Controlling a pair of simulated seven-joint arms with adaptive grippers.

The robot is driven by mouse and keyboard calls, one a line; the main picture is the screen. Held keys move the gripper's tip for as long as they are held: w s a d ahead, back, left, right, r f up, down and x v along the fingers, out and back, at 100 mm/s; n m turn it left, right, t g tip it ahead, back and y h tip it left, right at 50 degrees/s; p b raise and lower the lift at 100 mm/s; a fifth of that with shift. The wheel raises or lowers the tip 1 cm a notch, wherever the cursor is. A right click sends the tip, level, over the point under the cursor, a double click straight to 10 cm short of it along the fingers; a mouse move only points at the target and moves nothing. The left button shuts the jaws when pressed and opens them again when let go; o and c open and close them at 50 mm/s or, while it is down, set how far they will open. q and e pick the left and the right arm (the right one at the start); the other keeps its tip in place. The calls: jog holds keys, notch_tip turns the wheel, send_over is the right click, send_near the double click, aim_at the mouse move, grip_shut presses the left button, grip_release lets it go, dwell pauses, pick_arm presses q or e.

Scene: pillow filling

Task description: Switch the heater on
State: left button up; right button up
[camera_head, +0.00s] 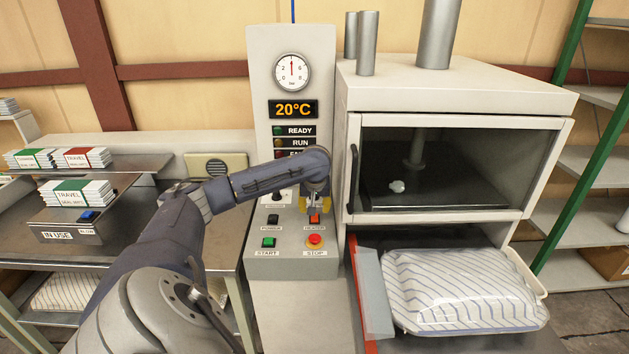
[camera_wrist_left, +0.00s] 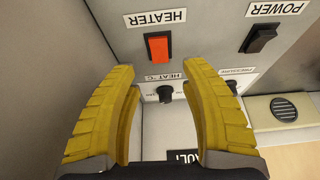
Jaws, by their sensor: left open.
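The heater switch (camera_head: 314,219) is a red rocker on the grey control panel, labelled HEATER, right of the black power switch (camera_head: 272,219). In the left wrist view the heater switch (camera_wrist_left: 158,47) shows orange-red, beyond the fingertips. The power switch (camera_wrist_left: 262,38) is to its right there. My left gripper (camera_head: 314,204) is at the panel, just above the heater switch in the picture. In the wrist view its yellow fingers (camera_wrist_left: 163,70) are spread apart with nothing between them. I cannot tell whether they touch the panel. The display (camera_head: 293,109) reads 20°C. My right gripper is not in view.
Below are a green START button (camera_head: 269,243) and a red STOP button (camera_head: 315,240). A heat knob (camera_wrist_left: 166,94) sits near my fingers. A glass-fronted chamber (camera_head: 440,160) stands close on the right, with a striped pillow (camera_head: 465,290) below it.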

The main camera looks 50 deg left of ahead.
aim_at(314, 218)
pick_arm(q)
jog(key=shift+x, duration=2.9)
jog(key=shift+o, duration=0.3)
